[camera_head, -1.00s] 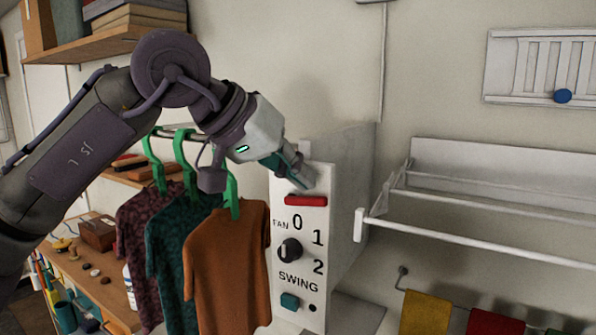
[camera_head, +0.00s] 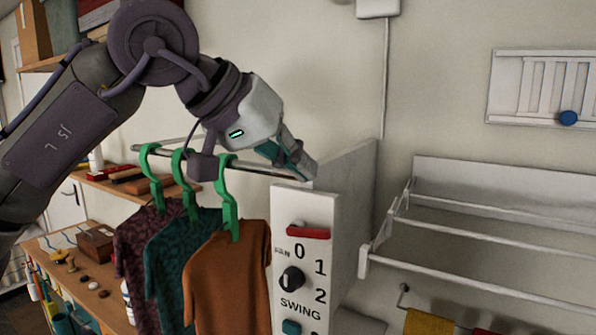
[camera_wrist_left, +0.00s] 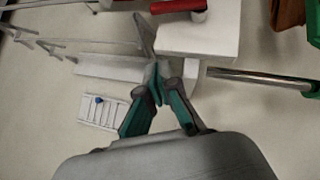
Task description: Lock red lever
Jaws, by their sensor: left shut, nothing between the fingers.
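The red lever (camera_head: 308,232) lies roughly level on the upper front of the white panel (camera_head: 303,208), above the dial numbers. It also shows at the top of the left wrist view (camera_wrist_left: 177,5). My left gripper (camera_head: 306,168) is shut and empty, above the top of the panel and clear of the lever. In the left wrist view its fingertips (camera_wrist_left: 157,82) meet near the panel's edge. My right gripper is in neither view.
Shirts on green hangers (camera_head: 228,205) hang from a metal rail just left of the panel. A black dial (camera_head: 291,279) and a teal button (camera_head: 291,327) sit below the lever. A white wall rack (camera_head: 490,215) stands at the right.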

